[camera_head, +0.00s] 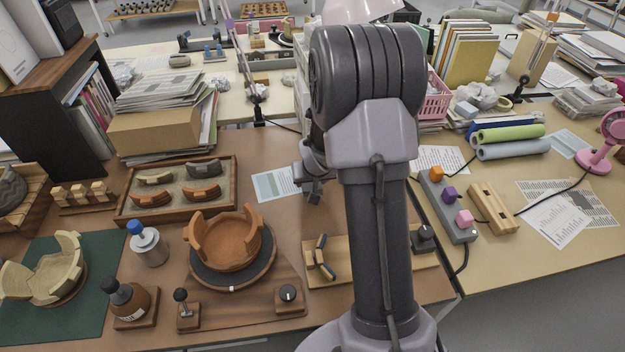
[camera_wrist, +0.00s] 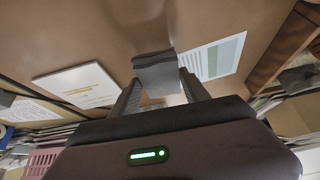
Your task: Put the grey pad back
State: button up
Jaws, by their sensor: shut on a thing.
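My gripper (camera_wrist: 160,92) is shut on a grey block, which I take to be the grey pad (camera_wrist: 156,72). The pad sits between the two fingers and juts past their tips, above the brown table. In the head view my gripper (camera_head: 313,190) is over the middle of the table, just right of a printed sheet (camera_head: 277,184); my arm partly hides it, and the pad cannot be told clearly from the fingers there. A small wooden board (camera_head: 341,275) with yellow-and-dark pieces stands in front, partly behind my arm.
Left of my gripper lies a wooden tray (camera_head: 230,187) of curved sherds. A terracotta bowl (camera_head: 228,244) sits on a dark turntable (camera_head: 257,275), near a brown bottle (camera_head: 127,298) and a blue-capped jar (camera_head: 149,248). A grey strip with coloured cubes (camera_head: 448,212) lies right.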

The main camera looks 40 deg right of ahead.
jog(key=w+p, duration=0.1)
jog(key=p, duration=0.1)
jog(key=d+r+p, duration=0.1)
jog(key=p, duration=0.1)
jog(key=shift+w+d+r, duration=0.15)
jog(key=shift+w+d, duration=0.1)
jog(key=shift+w, duration=0.1)
jog(key=w+d+p, duration=0.1)
jog(key=w+d+f+p, duration=0.1)
jog(key=p, duration=0.1)
jog(key=shift+w, duration=0.3)
notch_tip(320, 180, down, 5)
jog(key=b, duration=0.4)
jog(key=shift+w+r, duration=0.1)
jog(key=shift+r, duration=0.3)
jog(key=shift+c, duration=0.7)
jog(key=shift+f, duration=0.15)
jog(key=o, duration=1.4)
